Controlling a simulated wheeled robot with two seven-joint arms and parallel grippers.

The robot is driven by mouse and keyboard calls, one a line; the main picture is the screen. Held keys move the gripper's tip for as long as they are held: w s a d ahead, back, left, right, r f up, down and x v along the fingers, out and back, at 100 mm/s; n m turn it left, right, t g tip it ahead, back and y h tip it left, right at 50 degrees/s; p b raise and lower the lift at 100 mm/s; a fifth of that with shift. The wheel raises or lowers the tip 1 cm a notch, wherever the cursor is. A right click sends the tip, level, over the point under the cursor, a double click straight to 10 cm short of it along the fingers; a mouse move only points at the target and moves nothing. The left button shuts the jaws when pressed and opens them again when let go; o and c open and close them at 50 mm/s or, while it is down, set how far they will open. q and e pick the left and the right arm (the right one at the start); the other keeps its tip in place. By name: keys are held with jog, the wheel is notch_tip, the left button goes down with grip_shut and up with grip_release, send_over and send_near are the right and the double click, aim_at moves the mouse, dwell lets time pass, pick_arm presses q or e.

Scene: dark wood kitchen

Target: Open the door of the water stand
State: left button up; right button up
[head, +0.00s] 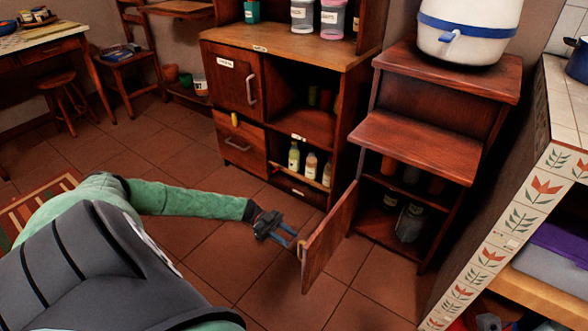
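The water stand (480,75) is a dark wood cabinet at the right of the head view, with a white and blue water cooler (468,30) on top. Its lower door (330,240) stands swung well out toward me, hinged at the left side. Bottles and jars show inside the open compartment. A small yellowish handle (301,250) is on the door's free edge. My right gripper is out of view.
A wooden cupboard (236,142) with an open shelf of bottles stands left of the stand. A tiled counter (560,110) runs close along the right. Tiled floor (200,215) is clear in front of the cupboard. A chair and stool stand far left.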

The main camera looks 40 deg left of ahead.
pick_arm(q)
jog(key=a, duration=0.3)
jog(key=shift+s+a, duration=0.1)
jog(key=shift+a, duration=0.05)
jog(key=shift+a, duration=0.1)
dwell(0.4)
